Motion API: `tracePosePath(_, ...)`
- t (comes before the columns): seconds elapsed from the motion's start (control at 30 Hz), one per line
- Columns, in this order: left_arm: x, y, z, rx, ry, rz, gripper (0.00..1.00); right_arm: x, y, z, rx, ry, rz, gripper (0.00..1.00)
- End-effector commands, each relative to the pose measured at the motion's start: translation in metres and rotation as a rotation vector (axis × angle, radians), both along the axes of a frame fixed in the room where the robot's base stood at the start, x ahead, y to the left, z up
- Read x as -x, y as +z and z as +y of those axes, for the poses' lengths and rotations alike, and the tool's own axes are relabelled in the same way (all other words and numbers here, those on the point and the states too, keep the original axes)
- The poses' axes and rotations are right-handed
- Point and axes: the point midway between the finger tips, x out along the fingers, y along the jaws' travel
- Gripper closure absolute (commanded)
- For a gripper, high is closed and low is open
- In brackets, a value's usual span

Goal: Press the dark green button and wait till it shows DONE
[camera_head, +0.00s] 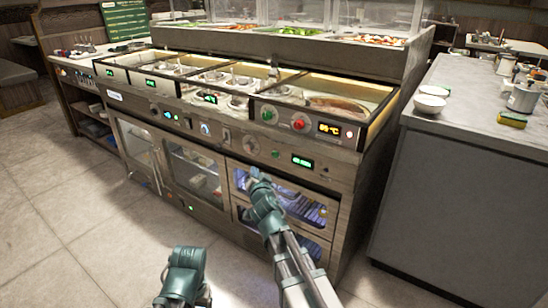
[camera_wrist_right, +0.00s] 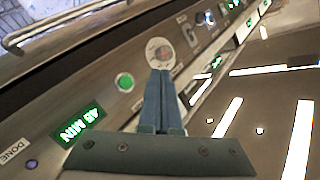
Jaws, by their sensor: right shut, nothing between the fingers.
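The dark green button (camera_head: 275,154) sits on the lower front panel of the counter, left of a lit green display (camera_head: 302,162). In the right wrist view the button (camera_wrist_right: 124,82) glows green, and the display (camera_wrist_right: 78,127) shows green text ending in MIN. A DONE label (camera_wrist_right: 14,151) has a small dim bluish lamp (camera_wrist_right: 32,163) beside it. My right gripper (camera_head: 254,170) is shut and empty, just below and left of the button. Its fingertips (camera_wrist_right: 160,72) overlap the edge of a round dial (camera_wrist_right: 159,52), apart from the button. My left arm's end (camera_head: 186,262) shows low in the head view.
The upper panel has another green button (camera_head: 267,115), a red knob (camera_head: 298,124) and an orange display (camera_head: 329,128). Glass-fronted drawers (camera_head: 290,198) lie below. A grey counter (camera_head: 470,150) stands at right. The tiled floor at left is clear.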

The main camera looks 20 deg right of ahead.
Motion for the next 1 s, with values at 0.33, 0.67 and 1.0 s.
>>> tracePosePath(0.33,0.000,0.000,0.000,0.000,0.000,0.000,0.25,-0.026,0.000,-0.031,-0.002,-0.004,0.000,1.00)
tracePosePath(0.67,0.000,0.000,0.000,0.000,0.000,0.000,0.25,-0.046,0.000,-0.058,-0.001,-0.002,0.000,1.00)
tracePosePath(1.0,0.000,0.000,0.000,0.000,0.000,0.000,0.25,-0.053,0.000,-0.068,0.001,0.000,-0.001,1.00)
